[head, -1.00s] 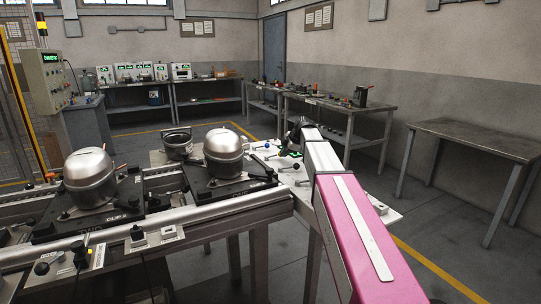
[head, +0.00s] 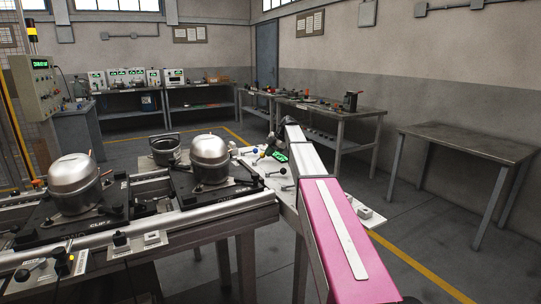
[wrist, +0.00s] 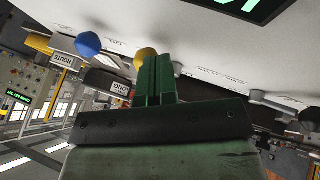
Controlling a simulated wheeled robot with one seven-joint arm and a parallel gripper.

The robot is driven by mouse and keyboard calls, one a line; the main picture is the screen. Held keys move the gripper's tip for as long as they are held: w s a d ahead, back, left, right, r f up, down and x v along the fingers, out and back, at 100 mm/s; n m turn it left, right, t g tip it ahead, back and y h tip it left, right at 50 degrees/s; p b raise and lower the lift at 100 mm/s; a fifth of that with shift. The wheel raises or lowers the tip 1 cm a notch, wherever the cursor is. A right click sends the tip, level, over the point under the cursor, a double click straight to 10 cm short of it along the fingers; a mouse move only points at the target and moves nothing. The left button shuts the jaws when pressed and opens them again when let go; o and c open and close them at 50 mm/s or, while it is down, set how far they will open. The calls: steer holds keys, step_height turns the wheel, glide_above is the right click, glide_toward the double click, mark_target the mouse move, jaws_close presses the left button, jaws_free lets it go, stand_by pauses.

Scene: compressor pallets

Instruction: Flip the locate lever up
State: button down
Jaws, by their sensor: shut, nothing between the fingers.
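My gripper shows in the wrist view with its green fingers (wrist: 156,72) shut together and empty. A yellow ball knob (wrist: 144,56) is right by the fingertips, partly hidden behind them; I cannot tell whether they touch. A blue ball knob (wrist: 88,43) is to its left, and a yellow-orange knob (wrist: 38,43) is farther left. A plate by the blue knob reads ROUTE (wrist: 63,60). I cannot make out which lever is the locate lever. In the head view, the levers stand on a white panel (head: 285,197) beside a green display (head: 280,157); my arm hides the fingertips.
Two silver compressors (head: 74,184) (head: 209,160) sit on black pallets on the conveyor, left of the panel.

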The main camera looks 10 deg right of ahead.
steer(key=shift+w+a, duration=0.35)
steer(key=shift+w, duration=0.45)
steer(key=shift+r, duration=0.1)
